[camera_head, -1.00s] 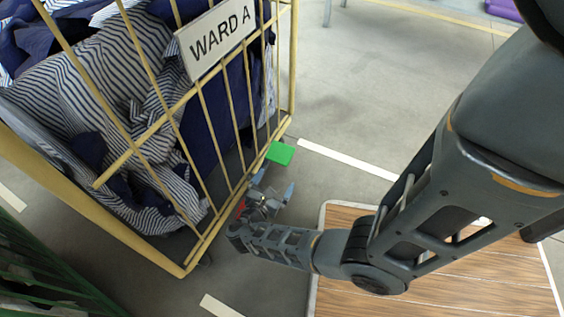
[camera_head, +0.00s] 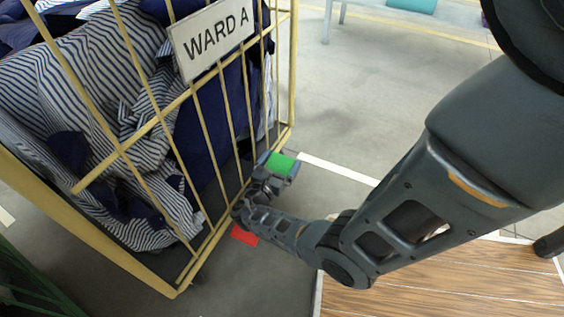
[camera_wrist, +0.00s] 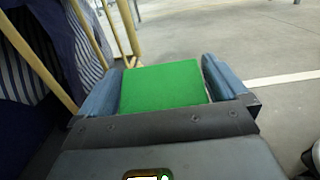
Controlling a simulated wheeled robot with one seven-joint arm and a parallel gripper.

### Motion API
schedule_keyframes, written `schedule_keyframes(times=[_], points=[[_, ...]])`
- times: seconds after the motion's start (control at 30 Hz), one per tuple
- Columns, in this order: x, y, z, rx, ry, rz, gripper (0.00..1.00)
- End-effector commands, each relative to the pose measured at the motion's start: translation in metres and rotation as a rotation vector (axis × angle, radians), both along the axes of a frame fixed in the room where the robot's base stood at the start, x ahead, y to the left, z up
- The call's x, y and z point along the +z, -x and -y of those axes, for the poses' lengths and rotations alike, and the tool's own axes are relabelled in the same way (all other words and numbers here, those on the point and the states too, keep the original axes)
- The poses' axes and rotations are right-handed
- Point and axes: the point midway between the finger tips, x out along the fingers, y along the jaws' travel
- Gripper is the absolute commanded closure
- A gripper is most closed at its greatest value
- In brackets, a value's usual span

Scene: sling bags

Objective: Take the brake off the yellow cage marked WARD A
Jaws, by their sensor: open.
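The yellow cage (camera_head: 293,60) stands at the left of the head view, with a WARD A sign (camera_head: 212,37) on its bars and striped and navy cloth inside. A green pedal (camera_head: 281,165) and a red pedal (camera_head: 244,235) sit low along its near edge. My gripper (camera_head: 279,169) is at the green pedal, its jaws open. In the wrist view the green pedal (camera_wrist: 162,86) shows between the two blue-grey fingers of my gripper (camera_wrist: 163,84). I cannot tell whether the fingers touch it. My wrist extends just beside the red pedal in the head view.
A wood-planked platform (camera_head: 430,285) lies at the lower right, under my arm. Part of a green frame (camera_head: 30,285) shows at the lower left. Beyond the cage, the grey floor (camera_head: 370,100) is open, with a white line (camera_head: 338,168) on it.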

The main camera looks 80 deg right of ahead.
Motion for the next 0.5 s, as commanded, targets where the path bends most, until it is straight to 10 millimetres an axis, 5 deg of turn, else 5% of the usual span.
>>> schedule_keyframes(times=[0.37, 0.5], points=[[0.0003, 0.0024, 0.0081, 0.0, -0.001, 0.001, 0.0], [0.0002, 0.0024, 0.008, 0.0, -0.001, 0.001, 0.11]])
